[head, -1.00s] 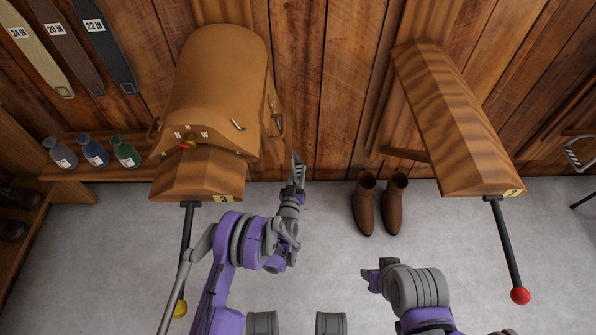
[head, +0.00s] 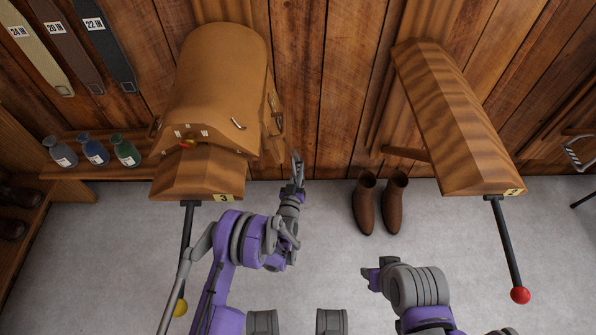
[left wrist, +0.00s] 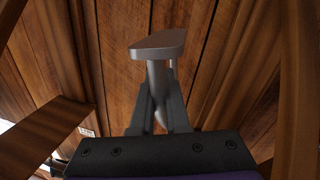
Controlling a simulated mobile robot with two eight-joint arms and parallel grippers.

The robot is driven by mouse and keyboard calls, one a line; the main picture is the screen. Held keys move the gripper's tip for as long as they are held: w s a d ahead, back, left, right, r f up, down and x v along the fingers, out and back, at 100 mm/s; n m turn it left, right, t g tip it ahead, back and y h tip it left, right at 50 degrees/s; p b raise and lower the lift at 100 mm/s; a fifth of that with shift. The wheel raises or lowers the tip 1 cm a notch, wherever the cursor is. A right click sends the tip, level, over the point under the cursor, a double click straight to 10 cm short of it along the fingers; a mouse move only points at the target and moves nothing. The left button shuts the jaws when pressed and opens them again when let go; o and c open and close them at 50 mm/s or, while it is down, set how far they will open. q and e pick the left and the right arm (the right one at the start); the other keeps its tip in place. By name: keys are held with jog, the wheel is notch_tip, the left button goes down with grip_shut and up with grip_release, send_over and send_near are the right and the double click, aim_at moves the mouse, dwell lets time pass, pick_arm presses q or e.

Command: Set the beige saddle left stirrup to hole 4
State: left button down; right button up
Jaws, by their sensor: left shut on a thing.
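The beige saddle (head: 212,85) sits on the left wooden rack (head: 197,175), which bears a tag "3". Its right flap with a strap and buckle (head: 275,120) hangs at the saddle's right side. My left gripper (head: 297,172) is right of the saddle and a little nearer to me. In the left wrist view it is shut on a grey metal piece (left wrist: 158,45), which has a flat, wide top. It may be the stirrup, but I cannot tell for sure. No strap holes are readable. My right gripper (head: 373,273) is low in the head view, away from the saddle.
An empty wooden rack (head: 450,120) stands at the right. Brown boots (head: 380,205) stand on the floor between the racks. Bottles (head: 93,152) line a shelf at left, below hanging labelled straps (head: 72,48).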

aim_at(295, 172)
pick_arm(q)
jog(key=shift+r, duration=0.1)
dwell(0.5)
jog(key=shift+a+r, duration=0.15)
jog(key=shift+r, duration=0.6)
jog(key=shift+a+r, duration=0.15)
jog(key=shift+r, duration=0.6)
jog(key=shift+f, duration=0.1)
jog(key=c, duration=0.9)
grip_release()
jog(key=shift+s, duration=0.1)
